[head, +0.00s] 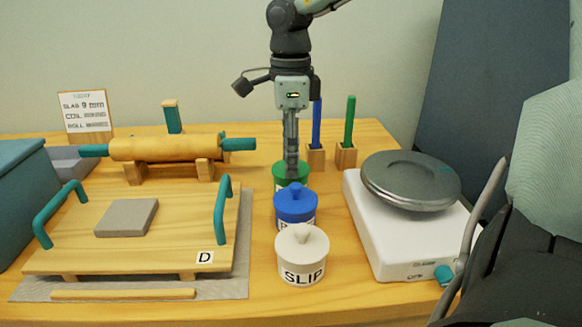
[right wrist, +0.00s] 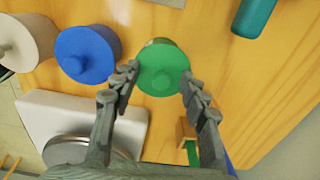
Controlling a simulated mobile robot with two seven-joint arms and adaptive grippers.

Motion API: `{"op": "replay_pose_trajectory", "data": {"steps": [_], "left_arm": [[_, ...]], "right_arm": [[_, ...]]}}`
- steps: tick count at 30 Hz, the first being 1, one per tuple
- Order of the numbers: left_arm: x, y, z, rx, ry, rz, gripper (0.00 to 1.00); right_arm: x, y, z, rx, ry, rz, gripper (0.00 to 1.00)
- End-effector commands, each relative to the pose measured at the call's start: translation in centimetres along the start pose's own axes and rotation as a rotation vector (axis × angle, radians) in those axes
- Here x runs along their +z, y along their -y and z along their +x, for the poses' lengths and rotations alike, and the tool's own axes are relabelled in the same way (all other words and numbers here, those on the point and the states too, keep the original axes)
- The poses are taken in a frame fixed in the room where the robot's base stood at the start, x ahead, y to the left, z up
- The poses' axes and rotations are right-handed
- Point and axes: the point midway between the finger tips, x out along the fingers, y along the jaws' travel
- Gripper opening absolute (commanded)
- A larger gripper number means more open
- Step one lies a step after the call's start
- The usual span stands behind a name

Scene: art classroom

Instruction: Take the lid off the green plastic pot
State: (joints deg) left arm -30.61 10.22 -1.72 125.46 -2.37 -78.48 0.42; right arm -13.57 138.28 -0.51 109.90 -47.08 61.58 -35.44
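The green pot (head: 291,174) stands at the back of a row of three lidded pots, behind the blue one. Its round green lid, with a small knob, is on it in the right wrist view (right wrist: 163,68). My right gripper (head: 291,165) points down over the green pot. In the right wrist view its fingers (right wrist: 159,78) are spread on either side of the lid, with the knob between them and clear of both. Whether the fingertips touch the lid's rim I cannot tell. The pot's lower part is mostly hidden in the head view. My left gripper is not in view.
The blue pot (head: 295,203) and white SLIP pot (head: 302,256) stand close in front. Brush holders with a blue and a green handle (head: 349,122) are to the right, near a white scale (head: 395,245). A wooden board (head: 150,254) and rolling pin (head: 168,148) lie left.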

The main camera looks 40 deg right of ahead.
Motion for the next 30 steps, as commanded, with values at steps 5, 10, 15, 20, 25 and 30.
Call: {"op": "replay_pose_trajectory", "data": {"steps": [5, 10, 15, 20, 25, 30], "left_arm": [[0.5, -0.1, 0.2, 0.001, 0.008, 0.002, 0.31], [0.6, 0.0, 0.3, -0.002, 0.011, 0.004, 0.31], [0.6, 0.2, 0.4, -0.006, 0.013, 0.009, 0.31], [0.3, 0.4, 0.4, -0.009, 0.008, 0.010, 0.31], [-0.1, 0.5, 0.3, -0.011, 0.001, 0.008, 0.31], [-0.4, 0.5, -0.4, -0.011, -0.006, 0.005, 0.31]], "right_arm": [[-0.2, 0.0, 0.6, 0.005, -0.005, 0.002, 0.29], [-0.3, 0.0, 0.7, 0.006, -0.006, 0.002, 0.28], [-0.3, 0.0, 0.2, 0.006, -0.006, 0.002, 0.23], [-0.2, 0.0, -1.6, 0.003, -0.002, 0.002, 0.00], [1.1, -0.1, -4.3, 0.002, -0.005, -0.001, 0.00], [4.7, -0.6, -6.5, 0.002, -0.005, -0.001, 0.00]]}}
